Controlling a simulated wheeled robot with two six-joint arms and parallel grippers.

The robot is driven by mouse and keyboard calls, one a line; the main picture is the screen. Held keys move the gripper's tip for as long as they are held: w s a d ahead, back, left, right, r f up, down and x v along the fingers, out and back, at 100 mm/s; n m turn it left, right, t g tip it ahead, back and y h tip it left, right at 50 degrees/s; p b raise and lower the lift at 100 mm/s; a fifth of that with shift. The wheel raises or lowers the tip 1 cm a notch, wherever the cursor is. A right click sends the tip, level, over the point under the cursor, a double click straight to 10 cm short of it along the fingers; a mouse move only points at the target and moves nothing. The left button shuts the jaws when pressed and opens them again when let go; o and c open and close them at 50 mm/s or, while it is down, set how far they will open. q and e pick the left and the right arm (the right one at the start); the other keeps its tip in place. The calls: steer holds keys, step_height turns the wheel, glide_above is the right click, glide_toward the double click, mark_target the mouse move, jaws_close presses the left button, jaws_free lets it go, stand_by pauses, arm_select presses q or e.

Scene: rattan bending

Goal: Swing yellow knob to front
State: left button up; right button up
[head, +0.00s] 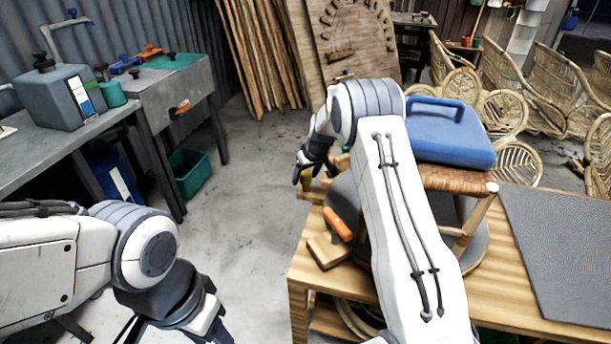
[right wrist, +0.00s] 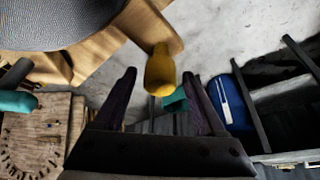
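The yellow knob (right wrist: 160,70) shows in the right wrist view between and just past the fingertips of my right gripper (right wrist: 159,74). The fingers are spread, with a gap to the knob on both sides in the picture. In the head view my right gripper (head: 313,172) hangs at the far left corner of the wooden bench (head: 308,262), and the yellow knob (head: 320,187) is partly hidden behind it. My left gripper (head: 205,322) is at the bottom edge, pointing down and partly cut off; its opening is hidden.
A woven stool (head: 465,183) carrying a blue case (head: 440,135) stands on a round dark turntable (head: 345,200). An orange handle (head: 337,224) and wooden block (head: 327,250) are near the bench's left edge. A grey mat (head: 570,250) lies right. Floor between the benches is clear.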

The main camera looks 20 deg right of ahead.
jaws_close()
stand_by(1.2)
